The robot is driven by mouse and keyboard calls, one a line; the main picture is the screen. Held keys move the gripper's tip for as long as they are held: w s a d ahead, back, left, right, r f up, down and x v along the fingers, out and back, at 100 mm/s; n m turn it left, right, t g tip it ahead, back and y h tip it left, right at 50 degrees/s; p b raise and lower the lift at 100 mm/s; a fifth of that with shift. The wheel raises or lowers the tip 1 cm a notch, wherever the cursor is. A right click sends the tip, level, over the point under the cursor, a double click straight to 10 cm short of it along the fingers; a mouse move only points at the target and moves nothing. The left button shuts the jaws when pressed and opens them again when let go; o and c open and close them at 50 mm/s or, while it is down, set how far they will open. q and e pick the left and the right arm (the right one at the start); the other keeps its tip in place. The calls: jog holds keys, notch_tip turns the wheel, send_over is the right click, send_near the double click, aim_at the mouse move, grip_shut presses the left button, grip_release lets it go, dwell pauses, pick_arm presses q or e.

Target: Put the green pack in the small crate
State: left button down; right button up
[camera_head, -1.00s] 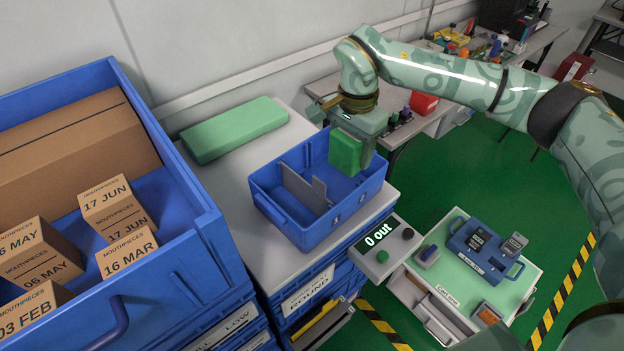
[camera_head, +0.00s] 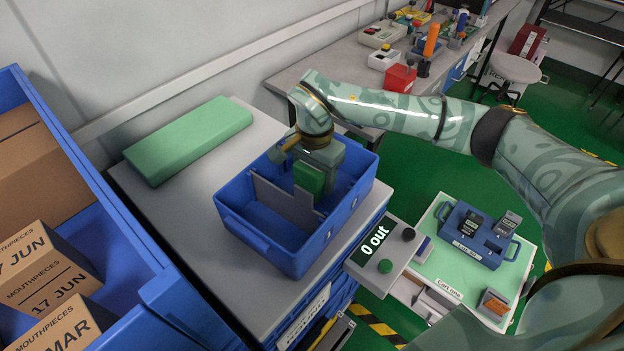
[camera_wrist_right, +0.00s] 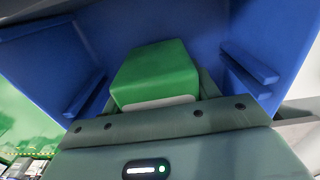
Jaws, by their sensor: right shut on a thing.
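The small blue crate (camera_head: 262,247) stands on the grey cabinet top in the head view, with a grey divider (camera_head: 287,203) inside it. My right gripper (camera_head: 312,172) reaches down into the crate's far right part, beyond the divider. It is shut on the green pack (camera_head: 308,178), a small green block. In the right wrist view the green pack (camera_wrist_right: 156,72) sits between the fingers, with blue crate walls (camera_wrist_right: 200,27) around it. Whether the pack touches the crate floor I cannot tell. My left gripper is not in view.
A long green block (camera_head: 188,140) lies behind the crate on the cabinet top. A big blue bin (camera_head: 150,290) with labelled cartons stands at left. A "0 out" counter box (camera_head: 384,266) is at the crate's front right. A cart (camera_head: 470,270) with a blue tester tray stands at right.

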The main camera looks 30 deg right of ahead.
jog(key=shift+f, duration=0.65)
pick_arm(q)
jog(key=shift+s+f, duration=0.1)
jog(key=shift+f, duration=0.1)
pick_arm(e)
jog(key=shift+r, duration=0.15)
jog(key=o, duration=1)
jog(key=shift+f, duration=0.2)
jog(key=shift+o, duration=0.2)
jog(key=shift+r, duration=0.15)
pick_arm(q)
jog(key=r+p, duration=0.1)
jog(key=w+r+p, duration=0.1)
jog(key=p, duration=0.1)
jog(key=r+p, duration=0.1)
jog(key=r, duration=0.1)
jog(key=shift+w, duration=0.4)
pick_arm(e)
notch_tip(320, 180, up, 12)
jog(key=shift+r, duration=0.1)
